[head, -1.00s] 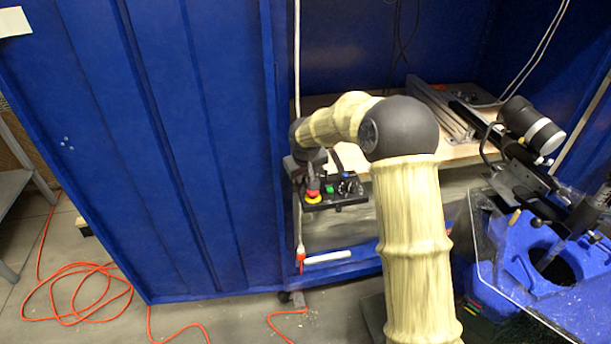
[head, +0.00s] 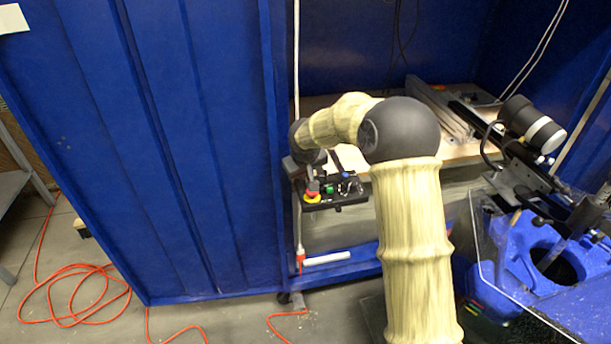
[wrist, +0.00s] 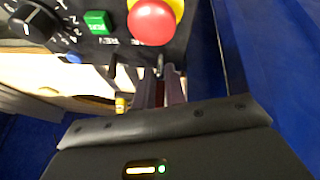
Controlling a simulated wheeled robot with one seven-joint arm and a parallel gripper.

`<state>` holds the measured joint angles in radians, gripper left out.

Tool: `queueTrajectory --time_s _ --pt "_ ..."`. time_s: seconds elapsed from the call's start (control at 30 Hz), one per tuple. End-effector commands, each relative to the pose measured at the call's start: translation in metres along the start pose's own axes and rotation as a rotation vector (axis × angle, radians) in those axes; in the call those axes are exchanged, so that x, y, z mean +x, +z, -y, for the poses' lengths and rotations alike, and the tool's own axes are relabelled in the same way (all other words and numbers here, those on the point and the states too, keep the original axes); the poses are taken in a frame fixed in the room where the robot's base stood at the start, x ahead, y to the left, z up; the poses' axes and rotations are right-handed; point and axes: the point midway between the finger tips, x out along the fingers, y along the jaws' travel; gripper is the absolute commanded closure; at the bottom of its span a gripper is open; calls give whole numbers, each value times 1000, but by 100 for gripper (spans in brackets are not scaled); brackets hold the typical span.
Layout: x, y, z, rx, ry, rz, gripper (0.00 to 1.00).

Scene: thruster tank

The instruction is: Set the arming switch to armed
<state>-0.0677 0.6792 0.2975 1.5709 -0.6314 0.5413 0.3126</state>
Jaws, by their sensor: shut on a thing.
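The control box (head: 338,193) is a black panel at the blue tank's opening in the head view. In the wrist view its panel face (wrist: 107,50) carries a red mushroom button (wrist: 152,21) on a yellow ring, a green button (wrist: 98,22) and a black numbered knob (wrist: 33,22). A small dark lever (wrist: 160,66), which looks like the arming switch, sits at the panel's edge below the red button. My gripper (wrist: 160,78) is shut on this lever. Its set position cannot be read. In the head view my gripper is mostly hidden by my arm.
Blue tank walls (head: 190,150) stand close on the left. A wooden bench top (head: 455,150) with metal rails lies behind the box. A blue thruster stand (head: 520,255) is at the right. An orange cable (head: 75,300) lies on the floor.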

Motion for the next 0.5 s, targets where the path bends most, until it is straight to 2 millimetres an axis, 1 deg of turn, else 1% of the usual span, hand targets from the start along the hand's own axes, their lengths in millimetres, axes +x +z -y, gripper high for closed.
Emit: queueTrajectory --time_s 0.1,0.5 --pt "4 4 1 1 9 -22 100" --pt "5 11 3 13 41 -147 100"
